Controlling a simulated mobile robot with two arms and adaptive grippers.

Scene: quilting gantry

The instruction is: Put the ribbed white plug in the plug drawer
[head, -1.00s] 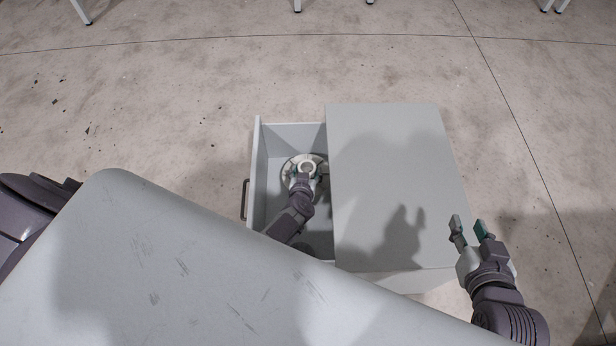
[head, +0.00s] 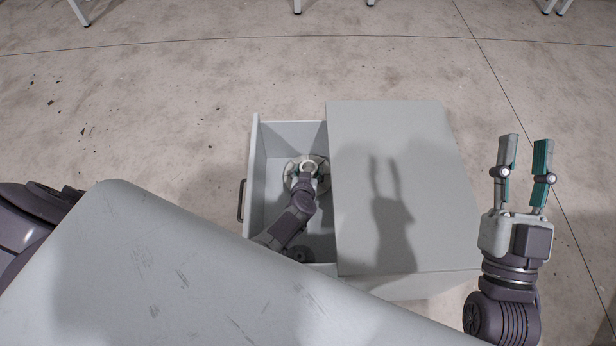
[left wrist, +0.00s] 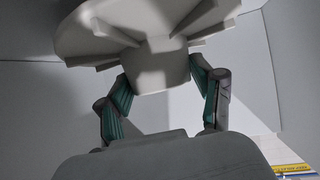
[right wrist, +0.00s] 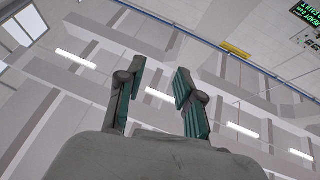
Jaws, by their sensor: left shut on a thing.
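My left gripper (head: 307,177) reaches down into the drawer and is shut on the plug. In the left wrist view the plug (left wrist: 150,35) shows a pale disc with radial ribs and a central hub between the two fingers (left wrist: 163,80). I cannot tell whether the plug touches the drawer floor. My right gripper (head: 525,145) is open and empty, raised to the right of the cabinet. It also shows open in the right wrist view (right wrist: 160,75).
The grey cabinet top (head: 395,130) is bare and lies right of the drawer opening. A dark handle (head: 242,200) is on the drawer's left face. A dark round thing (head: 298,255) is at the drawer's near end. A scuffed grey surface (head: 150,260) covers the lower left.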

